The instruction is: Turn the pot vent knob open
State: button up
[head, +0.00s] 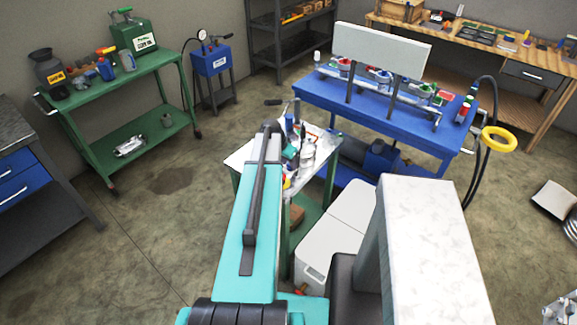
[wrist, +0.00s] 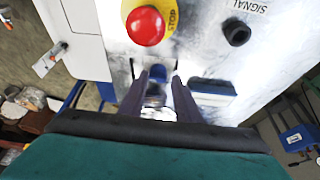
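My gripper (wrist: 155,72) shows in the wrist view with its two dark fingers apart, over a worn white panel (wrist: 200,55). A blue and shiny metal part (wrist: 157,92) shows in the gap between the fingers; I cannot tell whether they touch it. I cannot clearly pick out the pot or its vent knob. In the head view my teal arm reaches toward a small white-topped table (head: 238,158) crowded with bottles and tools, and the gripper itself is hard to make out there.
A red stop button (wrist: 145,26) on a yellow ring and a black knob (wrist: 236,32) near a SIGNAL label stand close to my fingers. A blue workbench (head: 440,143) stands behind the small table, and a green cart (head: 88,103) at left. The floor (head: 150,240) at left is clear.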

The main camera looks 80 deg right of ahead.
jog(key=shift+o, duration=0.8)
jog(key=shift+s, duration=0.1)
jog(key=shift+a+r, duration=0.1)
jog(key=shift+a+r+b, duration=0.2)
jog(key=shift+r+b, duration=0.1)
jog(key=shift+r, duration=0.05)
jog(key=b+v, duration=0.4)
jog(key=v, duration=0.8)
jog(key=shift+w+r, duration=0.25)
jog(key=shift+r, duration=0.1)
